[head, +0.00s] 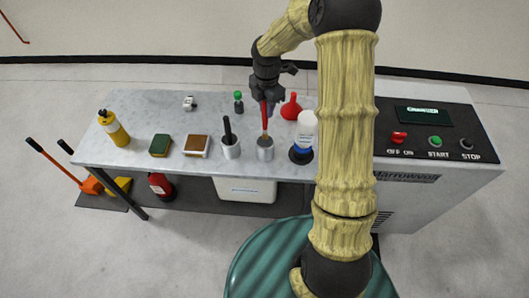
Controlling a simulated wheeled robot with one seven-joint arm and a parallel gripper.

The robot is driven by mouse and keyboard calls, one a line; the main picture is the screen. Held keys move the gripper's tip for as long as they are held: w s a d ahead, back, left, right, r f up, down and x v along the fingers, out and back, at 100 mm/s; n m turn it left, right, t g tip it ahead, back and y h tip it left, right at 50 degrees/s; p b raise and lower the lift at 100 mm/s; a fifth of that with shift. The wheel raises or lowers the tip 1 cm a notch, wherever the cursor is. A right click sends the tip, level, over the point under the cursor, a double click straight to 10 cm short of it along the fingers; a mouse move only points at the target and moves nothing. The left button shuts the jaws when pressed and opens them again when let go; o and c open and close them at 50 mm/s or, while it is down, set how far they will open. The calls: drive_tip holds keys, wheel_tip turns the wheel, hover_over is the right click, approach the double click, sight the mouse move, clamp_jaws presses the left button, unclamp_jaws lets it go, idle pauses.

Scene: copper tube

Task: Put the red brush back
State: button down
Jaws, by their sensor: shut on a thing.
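The red brush (264,116) hangs upright below my gripper (267,98), which is shut on its upper part. The brush's lower end is at the mouth of a grey metal cup (265,153) on the marble-look table. I cannot tell whether the tip is inside the cup or just above it. A second grey cup (231,151) stands to the left with a black-handled tool (227,126) in it.
A white bottle (307,122) with a blue and black base stands close to the right. A red funnel (291,107) is behind. A brown-topped block (197,146), green sponge (160,145) and yellow bottle (114,128) stand left. The control panel (430,138) is right.

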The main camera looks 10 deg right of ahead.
sight(266, 128)
wheel_tip(266, 128, down, 6)
drive_tip(key=shift+s+r+p, duration=0.1)
drive_tip(key=shift+r+p, duration=0.1)
drive_tip(key=shift+p, duration=0.2)
drive_tip(key=shift+f, duration=0.35)
drive_tip(key=shift+f+p, duration=0.3)
drive_tip(key=shift+f, duration=1.6)
drive_tip(key=shift+f, duration=0.15)
drive_tip(key=c, duration=1.3)
unclamp_jaws()
